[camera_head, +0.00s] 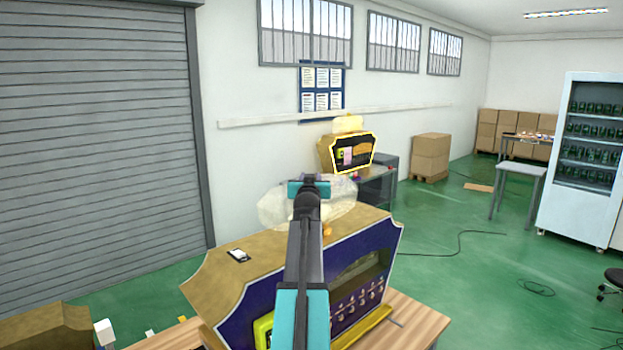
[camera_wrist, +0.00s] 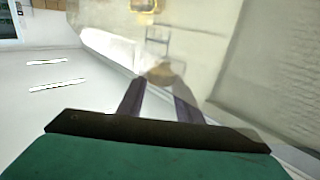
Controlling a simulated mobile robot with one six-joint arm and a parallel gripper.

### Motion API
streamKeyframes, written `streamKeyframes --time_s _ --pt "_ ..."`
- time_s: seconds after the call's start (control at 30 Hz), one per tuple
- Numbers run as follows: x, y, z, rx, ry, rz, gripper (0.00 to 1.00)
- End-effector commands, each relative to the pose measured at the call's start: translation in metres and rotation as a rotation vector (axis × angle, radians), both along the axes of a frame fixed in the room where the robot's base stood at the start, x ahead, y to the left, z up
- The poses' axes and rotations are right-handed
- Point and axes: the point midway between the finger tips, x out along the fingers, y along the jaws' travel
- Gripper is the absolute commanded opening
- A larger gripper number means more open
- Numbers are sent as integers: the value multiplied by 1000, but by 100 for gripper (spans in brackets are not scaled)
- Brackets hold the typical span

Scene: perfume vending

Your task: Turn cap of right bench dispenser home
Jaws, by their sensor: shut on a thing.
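The cap's turn angle cannot be told.
Another gold and black dispenser (camera_head: 346,152) stands on a table behind. A white vending machine (camera_head: 585,160) and cartons (camera_head: 430,157) stand at the right and back. Cables (camera_head: 455,245) lie on the open green floor.

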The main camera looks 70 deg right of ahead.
Motion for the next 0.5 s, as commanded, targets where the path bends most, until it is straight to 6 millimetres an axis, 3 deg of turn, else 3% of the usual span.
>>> streamKeyframes --time_s 0.5 --pt "-7 1 3 -3 -6 -28 0"
